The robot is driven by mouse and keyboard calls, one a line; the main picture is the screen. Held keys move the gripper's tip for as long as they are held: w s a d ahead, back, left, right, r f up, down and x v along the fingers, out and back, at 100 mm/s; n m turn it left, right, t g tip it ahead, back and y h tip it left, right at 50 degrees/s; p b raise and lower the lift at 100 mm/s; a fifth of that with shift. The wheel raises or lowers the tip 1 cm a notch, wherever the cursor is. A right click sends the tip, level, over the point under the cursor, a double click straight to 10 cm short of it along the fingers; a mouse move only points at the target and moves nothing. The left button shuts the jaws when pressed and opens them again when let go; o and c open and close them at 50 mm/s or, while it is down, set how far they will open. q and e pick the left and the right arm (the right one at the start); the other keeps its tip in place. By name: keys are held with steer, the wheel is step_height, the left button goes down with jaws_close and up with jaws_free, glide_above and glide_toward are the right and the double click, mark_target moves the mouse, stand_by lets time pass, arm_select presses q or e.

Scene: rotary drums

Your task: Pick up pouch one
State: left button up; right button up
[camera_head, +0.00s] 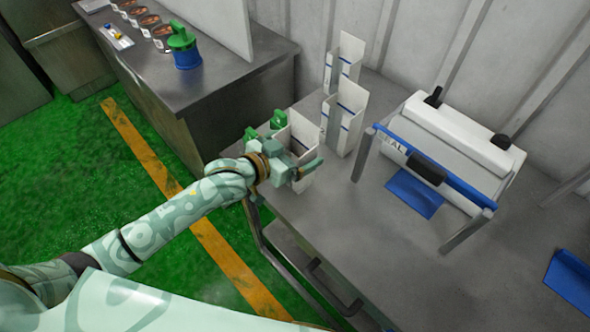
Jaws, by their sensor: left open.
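Three white open-topped pouches with a blue stripe stand in a row on the grey table along the wall. The nearest pouch (303,128) is partly hidden by my left gripper. The middle pouch (349,108) and the far pouch (350,52) stand clear behind it. I cannot tell which is pouch one. My left gripper (298,152) is open at the nearest pouch, with one finger in front of its lower part; whether it touches is unclear. Bright green parts (279,119) show beside the gripper. My right gripper is out of view.
A white sealing machine (455,140) with a blue bar and blue sheet (414,194) stands right of the pouches. A blue tray (572,282) lies at the right edge. A blue jar with green lid (185,50) stands on the left counter (235,72). The front table is clear.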

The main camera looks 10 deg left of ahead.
arm_select(q)
steer(key=c, duration=1.4)
steer(key=shift+o, duration=0.2)
